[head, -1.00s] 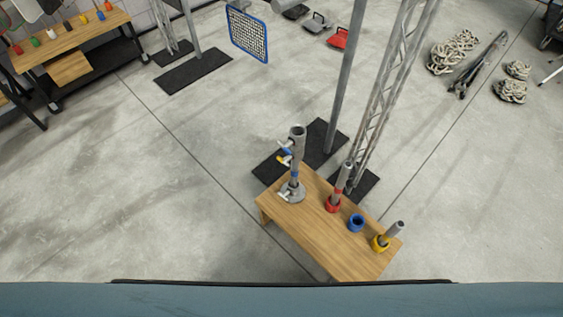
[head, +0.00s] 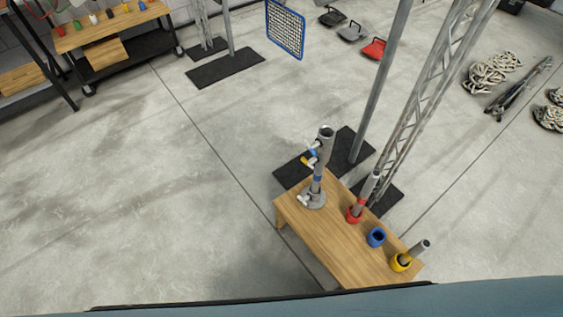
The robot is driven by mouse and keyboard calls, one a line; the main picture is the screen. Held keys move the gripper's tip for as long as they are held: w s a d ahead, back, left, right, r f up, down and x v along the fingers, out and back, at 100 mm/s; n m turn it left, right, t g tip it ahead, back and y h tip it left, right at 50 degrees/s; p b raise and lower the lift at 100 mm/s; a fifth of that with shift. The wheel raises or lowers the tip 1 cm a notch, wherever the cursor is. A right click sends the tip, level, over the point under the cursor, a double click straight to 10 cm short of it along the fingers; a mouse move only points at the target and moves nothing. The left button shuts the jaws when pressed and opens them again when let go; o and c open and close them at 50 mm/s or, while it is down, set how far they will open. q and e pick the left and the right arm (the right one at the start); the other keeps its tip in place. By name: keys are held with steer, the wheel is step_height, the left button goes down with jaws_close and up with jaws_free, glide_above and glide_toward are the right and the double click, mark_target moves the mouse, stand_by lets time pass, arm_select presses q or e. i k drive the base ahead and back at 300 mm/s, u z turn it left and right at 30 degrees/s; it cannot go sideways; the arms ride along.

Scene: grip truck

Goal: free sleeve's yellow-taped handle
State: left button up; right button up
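A grey upright sleeve (head: 324,150) stands on a round base (head: 312,198) at the far left end of a small wooden table (head: 328,243). On its left side are small handles, one with yellow tape (head: 305,161) and one with blue tape (head: 312,152). A further pale handle (head: 303,200) sits low at the base. The yellow-taped handle is small here, and I cannot tell how far it is turned. Neither of my grippers is in view.
On the table stand a red cup with a grey tube (head: 354,214), a blue ring cup (head: 376,237) and a yellow cup with a tube (head: 401,262). A pole (head: 379,85) and a lattice truss (head: 430,100) rise behind. The floor to the left is clear.

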mark_target(308, 163)
steer(key=u, duration=1.55)
steer(key=i, duration=1.5)
steer(key=z, duration=2.95)
